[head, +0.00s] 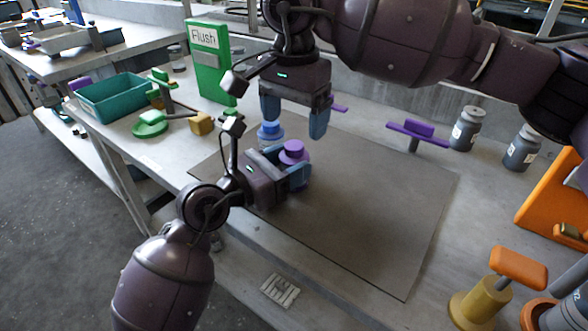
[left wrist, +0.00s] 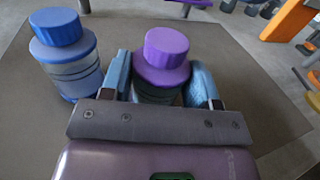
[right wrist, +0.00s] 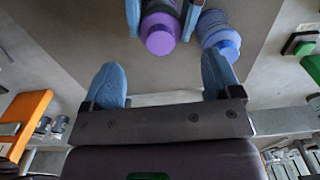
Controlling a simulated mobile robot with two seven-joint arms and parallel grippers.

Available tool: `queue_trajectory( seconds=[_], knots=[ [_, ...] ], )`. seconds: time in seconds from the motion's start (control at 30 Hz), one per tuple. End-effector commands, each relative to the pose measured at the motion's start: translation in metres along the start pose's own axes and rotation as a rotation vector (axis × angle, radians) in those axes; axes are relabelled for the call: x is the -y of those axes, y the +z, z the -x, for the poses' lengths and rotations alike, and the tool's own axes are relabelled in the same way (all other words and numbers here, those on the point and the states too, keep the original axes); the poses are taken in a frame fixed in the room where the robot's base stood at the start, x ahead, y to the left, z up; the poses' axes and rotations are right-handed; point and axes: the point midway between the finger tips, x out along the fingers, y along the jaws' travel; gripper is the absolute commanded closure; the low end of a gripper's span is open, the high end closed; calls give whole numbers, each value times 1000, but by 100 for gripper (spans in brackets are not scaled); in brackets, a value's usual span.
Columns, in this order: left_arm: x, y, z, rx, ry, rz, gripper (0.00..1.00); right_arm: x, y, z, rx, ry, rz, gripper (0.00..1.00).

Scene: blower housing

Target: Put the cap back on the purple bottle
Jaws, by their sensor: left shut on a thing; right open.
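The purple bottle stands upright between the fingers of my left gripper (head: 283,176), which is shut on its body. Its purple cap (head: 293,148) sits on top, above a wider purple shoulder (left wrist: 162,72); I cannot tell whether it is fully tightened. The cap also shows in the right wrist view (right wrist: 160,40). My right gripper (head: 292,122) is open, pointing down, behind and above the purple bottle. Its fingers are empty in the right wrist view (right wrist: 165,82) and apart from the cap. The bottle's lower body is hidden by my left gripper.
A blue bottle with a blue cap (head: 270,131) stands close beside the purple one. Both are on a dark mat (head: 370,220). A purple-topped T-shaped piece (head: 417,129) and grey jars (head: 466,128) stand right. A green "Flush" box (head: 208,60) stands behind left. The mat's right side is clear.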

Motion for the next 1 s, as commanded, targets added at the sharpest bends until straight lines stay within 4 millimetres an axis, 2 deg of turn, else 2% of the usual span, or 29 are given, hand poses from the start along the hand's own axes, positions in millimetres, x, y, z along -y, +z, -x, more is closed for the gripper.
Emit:
queue_trajectory(
  seconds=[0.3,0.47,0.8,1.0],
  knots=[
    [0,0,0,0,0,0,100,0,0,0,0,0,0,11],
    [0,0,0,0,0,0,100,0,0,12,0,-2,0,11],
    [0,0,0,0,-1,0,100,0,0,75,-2,-3,0,11],
    [0,0,0,0,-1,1,100,0,0,104,-1,-1,0,11]
  ],
)
